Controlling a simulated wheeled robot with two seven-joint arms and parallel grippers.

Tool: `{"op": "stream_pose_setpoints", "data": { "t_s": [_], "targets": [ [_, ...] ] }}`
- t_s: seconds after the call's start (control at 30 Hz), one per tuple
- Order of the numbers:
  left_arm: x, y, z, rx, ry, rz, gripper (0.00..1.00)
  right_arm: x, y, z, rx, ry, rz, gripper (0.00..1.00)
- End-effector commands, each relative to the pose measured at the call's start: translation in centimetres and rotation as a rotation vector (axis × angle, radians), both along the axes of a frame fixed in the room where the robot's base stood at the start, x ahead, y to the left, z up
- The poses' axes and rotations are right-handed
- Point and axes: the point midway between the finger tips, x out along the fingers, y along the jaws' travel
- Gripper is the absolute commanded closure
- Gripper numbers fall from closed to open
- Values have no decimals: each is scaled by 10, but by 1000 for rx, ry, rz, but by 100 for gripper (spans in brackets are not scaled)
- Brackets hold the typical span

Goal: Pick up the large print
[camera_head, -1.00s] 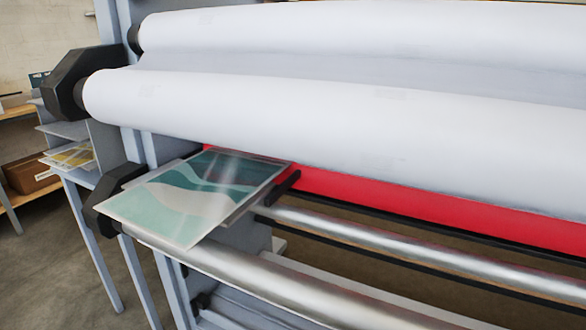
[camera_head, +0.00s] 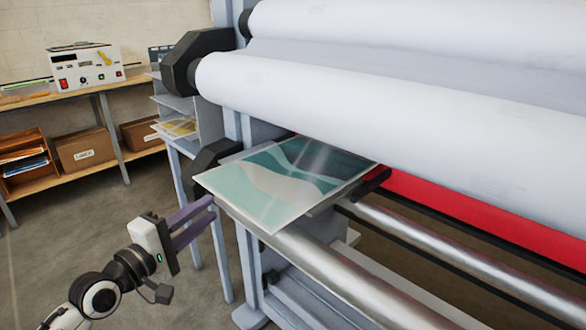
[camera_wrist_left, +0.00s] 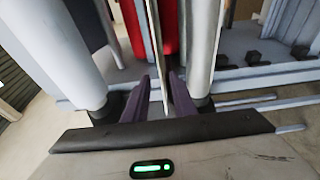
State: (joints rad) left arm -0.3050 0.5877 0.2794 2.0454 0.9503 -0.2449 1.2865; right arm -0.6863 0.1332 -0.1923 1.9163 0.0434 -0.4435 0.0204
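The large print (camera_head: 290,182), a flat sheet with teal, pale green and cream wavy bands, lies at the left end of the laminator, and its near corner juts out over the front metal roller. My right gripper is not in view.
The laminator's large white roll (camera_head: 400,120) hangs above the print, and a shiny front roller (camera_head: 330,270) runs below. A side rack (camera_head: 175,127) with prints stands behind. A shelf bench (camera_head: 110,155) with boxes is far left. Floor is clear on the left.

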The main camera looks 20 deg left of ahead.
Motion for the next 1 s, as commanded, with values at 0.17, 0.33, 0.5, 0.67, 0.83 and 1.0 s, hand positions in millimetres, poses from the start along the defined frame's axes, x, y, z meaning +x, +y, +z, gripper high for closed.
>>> {"op": "stream_pose_setpoints", "data": {
  "t_s": [0.17, 0.33, 0.5, 0.67, 0.83, 1.0],
  "targets": [
    [15, -2, 0, 1, 1, 0, 76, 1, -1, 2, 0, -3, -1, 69],
    [29, -3, 2, 2, 0, 0, 76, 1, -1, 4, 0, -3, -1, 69],
    [54, -6, 2, 2, 1, 0, 76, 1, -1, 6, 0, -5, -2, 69],
    [67, -8, 1, 3, 2, 0, 76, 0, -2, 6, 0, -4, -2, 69],
    [68, -8, 0, 3, 4, 0, 76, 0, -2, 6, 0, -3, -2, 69],
    [68, -8, 0, 3, 4, 0, 91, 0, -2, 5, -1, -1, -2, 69]
  ]
}}
